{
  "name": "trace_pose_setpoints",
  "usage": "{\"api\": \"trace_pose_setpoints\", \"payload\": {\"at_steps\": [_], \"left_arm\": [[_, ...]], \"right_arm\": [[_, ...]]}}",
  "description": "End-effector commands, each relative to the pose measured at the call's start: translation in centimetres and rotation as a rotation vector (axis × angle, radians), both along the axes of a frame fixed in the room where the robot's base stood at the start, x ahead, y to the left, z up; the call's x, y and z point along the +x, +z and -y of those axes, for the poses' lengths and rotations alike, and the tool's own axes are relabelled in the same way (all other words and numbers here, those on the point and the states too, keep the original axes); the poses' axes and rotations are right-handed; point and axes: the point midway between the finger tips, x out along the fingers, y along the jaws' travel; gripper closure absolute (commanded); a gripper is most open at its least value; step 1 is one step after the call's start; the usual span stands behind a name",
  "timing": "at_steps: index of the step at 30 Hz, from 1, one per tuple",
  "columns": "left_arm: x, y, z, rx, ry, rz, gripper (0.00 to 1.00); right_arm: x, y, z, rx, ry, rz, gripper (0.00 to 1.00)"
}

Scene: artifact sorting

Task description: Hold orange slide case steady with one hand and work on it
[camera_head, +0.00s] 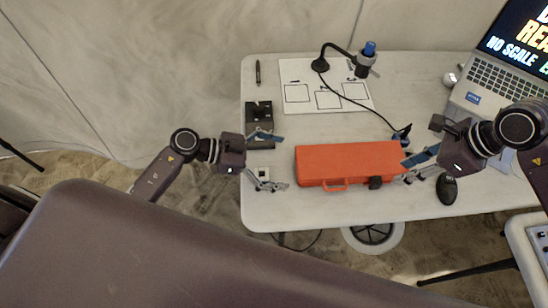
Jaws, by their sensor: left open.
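The orange slide case (350,160) lies shut on the table's near middle, its handle towards the front edge. A dark latch (375,183) shows at its front right. My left gripper (284,162) is open just left of the case, its fingers spread and pointing at the case's left end, with nothing between them. My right gripper (405,170) is at the case's right end, its fingertips overlapping or touching that end. Whether it grips the case cannot be told. The inside of the case is hidden.
Behind lie a white sheet with boxes (326,85), a pen (258,72) and a stalked microscope (365,60). A laptop (500,80) and a black mouse (447,188) are right.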

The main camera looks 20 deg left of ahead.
Motion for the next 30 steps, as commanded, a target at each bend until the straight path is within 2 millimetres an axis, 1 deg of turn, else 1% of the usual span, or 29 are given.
{"api": "trace_pose_setpoints", "payload": {"at_steps": [1,3,9,14,21,30], "left_arm": [[0.4,-0.2,0.8,-0.004,0.002,0.000,0.00],[0.7,-0.7,1.7,-0.004,0.002,0.000,0.00],[1.5,-1.6,3.7,-0.003,0.003,0.000,0.00],[1.8,-1.9,4.2,-0.002,0.003,0.001,0.00],[1.8,-1.9,4.3,-0.002,0.003,0.001,0.01],[1.7,-1.9,4.2,-0.002,0.003,0.001,0.34]], "right_arm": [[0.0,0.0,0.0,0.000,0.000,0.000,0.71],[0.0,0.0,0.0,0.000,0.000,0.000,0.71],[0.0,0.0,0.0,0.000,0.000,0.000,0.71],[0.0,0.0,0.0,0.000,0.000,0.000,0.71],[0.0,0.0,0.0,0.000,0.000,0.000,0.71],[0.0,0.0,0.0,0.000,0.000,0.000,0.71]]}}
